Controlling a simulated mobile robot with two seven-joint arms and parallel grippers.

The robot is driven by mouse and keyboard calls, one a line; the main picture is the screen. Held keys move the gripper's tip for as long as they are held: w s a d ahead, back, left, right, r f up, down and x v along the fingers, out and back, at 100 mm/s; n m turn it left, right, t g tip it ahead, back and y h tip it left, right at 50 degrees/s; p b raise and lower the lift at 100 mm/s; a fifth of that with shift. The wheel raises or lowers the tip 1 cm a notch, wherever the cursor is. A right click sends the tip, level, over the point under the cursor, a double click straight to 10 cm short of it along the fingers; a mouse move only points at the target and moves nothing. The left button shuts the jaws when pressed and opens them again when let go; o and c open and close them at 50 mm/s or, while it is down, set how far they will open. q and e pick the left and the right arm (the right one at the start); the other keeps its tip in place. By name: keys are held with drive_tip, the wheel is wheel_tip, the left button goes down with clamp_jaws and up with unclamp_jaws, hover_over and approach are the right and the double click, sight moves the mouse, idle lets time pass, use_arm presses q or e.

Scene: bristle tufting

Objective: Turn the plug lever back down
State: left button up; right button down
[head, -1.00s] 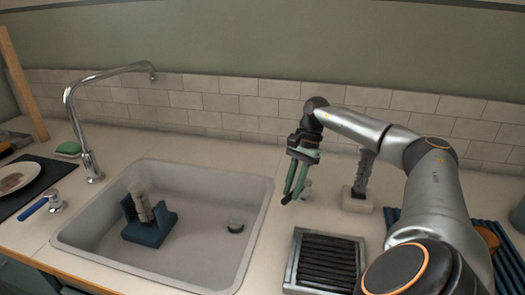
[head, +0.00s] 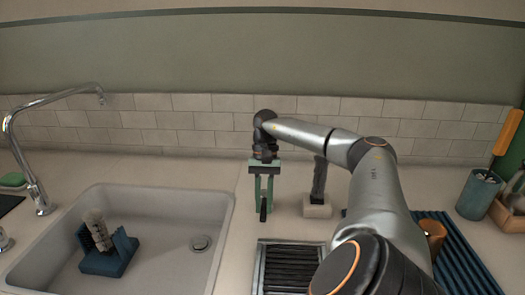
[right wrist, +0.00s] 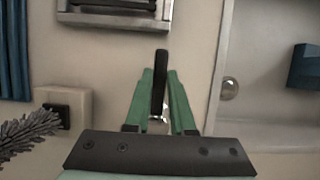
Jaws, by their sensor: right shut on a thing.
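The plug lever (right wrist: 160,80) is a slim black handle with a bright metal part at its near end, on the counter right of the sink. My right gripper (right wrist: 158,95) has its green fingers shut on the lever, one on each side. In the head view the right gripper (head: 263,203) points down and the black lever end (head: 263,214) sticks out below its fingertips. The lever's base is mostly hidden by the fingers. My left gripper is not in view.
The sink (head: 150,262) holds a blue stand (head: 110,262) with a pale brush-like thing (head: 97,230). A dark upright brush on a pale block (head: 317,209) stands right of the gripper. A slatted metal tray (head: 259,268) lies in front.

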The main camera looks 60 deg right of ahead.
sight(264, 200)
drive_tip(key=c, duration=0.8)
unclamp_jaws()
drive_tip(key=shift+o, duration=0.2)
use_arm(q)
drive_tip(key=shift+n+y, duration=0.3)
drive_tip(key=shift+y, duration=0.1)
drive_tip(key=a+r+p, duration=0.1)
drive_tip(key=p, duration=0.1)
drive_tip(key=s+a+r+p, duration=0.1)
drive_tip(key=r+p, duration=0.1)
drive_tip(key=p, duration=0.1)
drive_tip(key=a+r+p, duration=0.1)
drive_tip(key=p, duration=0.2)
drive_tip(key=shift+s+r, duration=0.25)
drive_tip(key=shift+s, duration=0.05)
use_arm(e)
drive_tip(key=v, duration=1.2)
drive_tip(key=shift+r, duration=0.25)
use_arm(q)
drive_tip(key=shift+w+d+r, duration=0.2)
use_arm(e)
drive_tip(key=shift+d, duration=0.1)
